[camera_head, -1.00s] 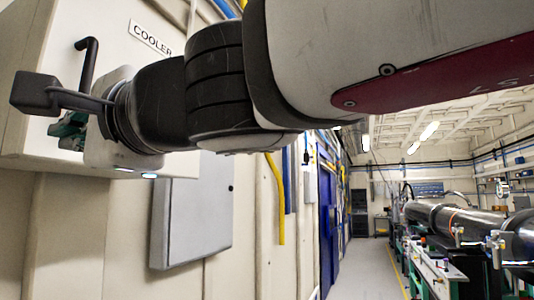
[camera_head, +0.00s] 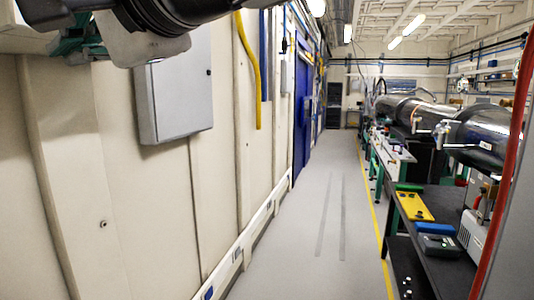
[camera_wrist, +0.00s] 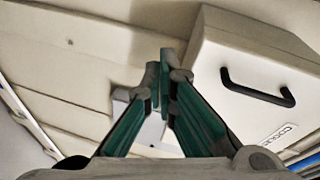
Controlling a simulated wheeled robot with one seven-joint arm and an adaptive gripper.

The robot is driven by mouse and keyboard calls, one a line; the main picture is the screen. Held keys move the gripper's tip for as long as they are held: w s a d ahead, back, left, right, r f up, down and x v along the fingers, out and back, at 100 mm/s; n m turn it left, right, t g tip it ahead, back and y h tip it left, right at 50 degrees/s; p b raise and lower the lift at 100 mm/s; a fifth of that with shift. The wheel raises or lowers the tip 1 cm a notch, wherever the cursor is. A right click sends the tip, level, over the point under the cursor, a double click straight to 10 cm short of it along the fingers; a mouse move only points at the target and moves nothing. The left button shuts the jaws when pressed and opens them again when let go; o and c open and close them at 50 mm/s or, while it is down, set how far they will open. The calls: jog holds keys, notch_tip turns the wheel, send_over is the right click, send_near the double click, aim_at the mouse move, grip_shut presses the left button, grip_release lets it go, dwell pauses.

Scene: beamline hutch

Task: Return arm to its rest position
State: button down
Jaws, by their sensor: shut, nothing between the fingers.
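My gripper (camera_wrist: 166,85) is shut and empty in the wrist view, its two green-and-grey fingers close together at the tips. It points toward the cream wall, with a white cooler box (camera_wrist: 262,68) to its right. The box has a black handle (camera_wrist: 258,90) and a partly visible label. In the head view my gripper (camera_head: 82,38) shows only in part at the top left, and my arm is mostly cut off by the top edge.
A grey wall cabinet (camera_head: 178,98) hangs below and right of my wrist. The grey floor aisle (camera_head: 310,235) is clear. A dark bench (camera_head: 440,260) with instruments and a yellow case (camera_head: 413,206) stands on the right, beside a red vertical tube (camera_head: 508,160).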

jog(key=w+d+f+n+h, duration=0.2)
jog(key=d+f+h, duration=0.3)
jog(key=d+f, duration=0.8)
jog(key=s+d+f+g+h, duration=0.1)
jog(key=s+d+f+h, duration=0.2)
jog(key=d+f, duration=0.3)
jog(key=s+d+f+g+h, duration=0.1)
jog(key=s+d+f+h, duration=0.2)
jog(key=d+f, duration=0.4)
jog(key=s+d+f+n+g+h, duration=0.1)
jog(key=s+d+f+h, duration=0.2)
jog(key=d, duration=1)
notch_tip(320, 180, down, 4)
jog(key=shift+s+d+f, duration=0.15)
jog(key=shift+s+d, duration=0.15)
jog(key=shift+s, duration=0.8)
